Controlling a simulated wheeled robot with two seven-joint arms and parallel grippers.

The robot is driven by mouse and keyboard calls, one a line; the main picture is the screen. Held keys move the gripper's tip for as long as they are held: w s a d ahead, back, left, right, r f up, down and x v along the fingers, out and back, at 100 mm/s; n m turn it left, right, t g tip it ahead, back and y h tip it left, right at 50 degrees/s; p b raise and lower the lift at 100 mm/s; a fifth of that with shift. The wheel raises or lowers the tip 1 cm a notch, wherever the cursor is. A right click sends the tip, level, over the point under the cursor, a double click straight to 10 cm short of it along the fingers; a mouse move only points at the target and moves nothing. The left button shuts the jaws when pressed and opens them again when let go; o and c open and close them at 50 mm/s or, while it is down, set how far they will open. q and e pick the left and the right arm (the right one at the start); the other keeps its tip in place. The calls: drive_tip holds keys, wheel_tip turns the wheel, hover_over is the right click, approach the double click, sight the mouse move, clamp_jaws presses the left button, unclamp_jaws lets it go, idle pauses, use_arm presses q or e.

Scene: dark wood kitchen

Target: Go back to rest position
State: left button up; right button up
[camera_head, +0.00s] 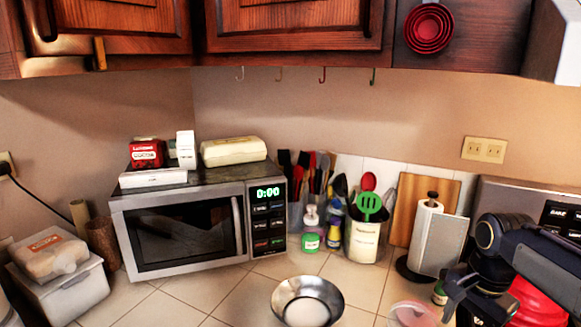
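My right arm comes in from the right edge, and its dark gripper (462,303) hangs over the counter at the lower right. It is in front of a red object (537,302), with no clear gap or contact to be made out. Its fingertips are dark and partly hidden, so I cannot tell whether they are open or hold anything. My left gripper is not in view.
A metal bowl (307,291) stands at the front middle. A closed microwave (185,235) stands behind it, with packages on top. A utensil container (362,243) and paper towel roll (427,237) stand right of it. A white container (68,292) is at left.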

drive_tip(key=s+a+f+n+t+y, duration=0.1)
drive_tip(key=s+a+f+n+t, duration=0.1)
drive_tip(key=s+a+n, duration=0.3)
drive_tip(key=s+a+f+n+t+y, duration=0.2)
drive_tip(key=s+a+n, duration=0.4)
drive_tip(key=s, duration=0.5)
drive_tip(key=shift+s+a+f+t, duration=0.4)
drive_tip(key=shift+a+f, duration=0.1)
drive_tip(key=shift+a, duration=0.65)
